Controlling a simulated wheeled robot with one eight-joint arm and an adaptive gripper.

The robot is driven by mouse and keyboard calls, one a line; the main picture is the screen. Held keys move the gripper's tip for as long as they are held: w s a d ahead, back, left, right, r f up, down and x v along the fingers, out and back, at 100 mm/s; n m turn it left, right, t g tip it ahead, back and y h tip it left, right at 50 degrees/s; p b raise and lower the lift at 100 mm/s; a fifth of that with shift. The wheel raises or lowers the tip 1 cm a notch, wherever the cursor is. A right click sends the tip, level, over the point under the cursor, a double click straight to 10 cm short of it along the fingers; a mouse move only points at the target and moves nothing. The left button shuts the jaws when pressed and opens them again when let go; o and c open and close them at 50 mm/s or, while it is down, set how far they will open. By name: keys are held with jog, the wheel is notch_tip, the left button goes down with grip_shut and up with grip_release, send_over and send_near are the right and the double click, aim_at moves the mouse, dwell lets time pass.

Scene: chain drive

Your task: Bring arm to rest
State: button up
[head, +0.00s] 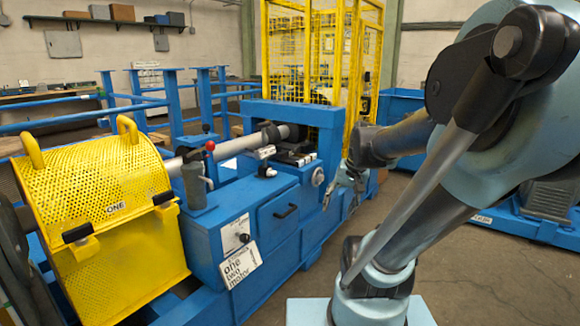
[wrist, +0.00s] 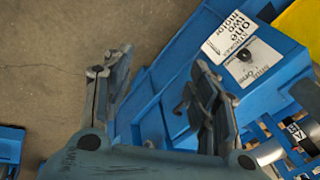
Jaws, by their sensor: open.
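My gripper (head: 345,178) shows in the head view at the end of my arm, right of the blue machine (head: 285,222) and in front of its side. In the wrist view my gripper (wrist: 158,82) has its two fingers spread wide, with nothing between them. Behind the fingers lie the concrete floor and the blue machine (wrist: 165,60). In the head view the fingers are small, and I cannot tell whether they touch the machine; a round knob (head: 318,177) is close to their left.
A yellow perforated guard (head: 95,190) covers the machine's left end. A red-knobbed lever (head: 210,146) stands up beside the grey shaft (head: 238,147). A yellow mesh cage (head: 300,60) rises behind. Another blue frame (head: 540,225) stands at the right. Floor (head: 480,262) between is clear.

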jog(key=s+d+f+n+h, duration=0.2)
jog(key=s+f, duration=0.3)
jog(key=s, duration=0.4)
jog(key=shift+s+d+f+n, duration=0.15)
jog(key=shift+d+f+n, duration=0.25)
jog(key=shift+d, duration=0.4)
jog(key=shift+w+f, duration=0.15)
jog(key=shift+w, duration=0.3)
jog(key=shift+s, duration=0.15)
